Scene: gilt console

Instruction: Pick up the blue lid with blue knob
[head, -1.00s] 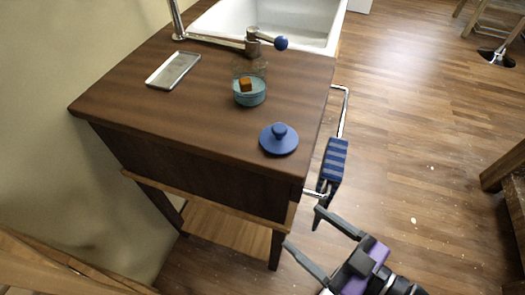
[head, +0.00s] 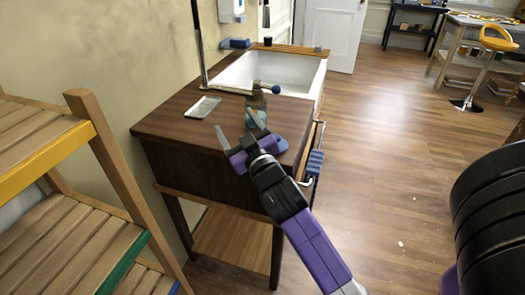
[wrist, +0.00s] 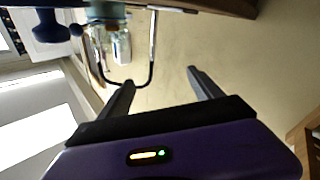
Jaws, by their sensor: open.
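In the wrist view a dark blue knobbed shape (wrist: 48,27), which looks like the lid, is at the upper left, outside the fingers.
The glass jar with a teal base (head: 256,119) stands just beyond my gripper. A pale tray (head: 203,107) lies at the left of the wooden top (head: 166,121). The white sink (head: 262,70) and tap are behind. A slatted wooden shelf (head: 85,205) stands at the left.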

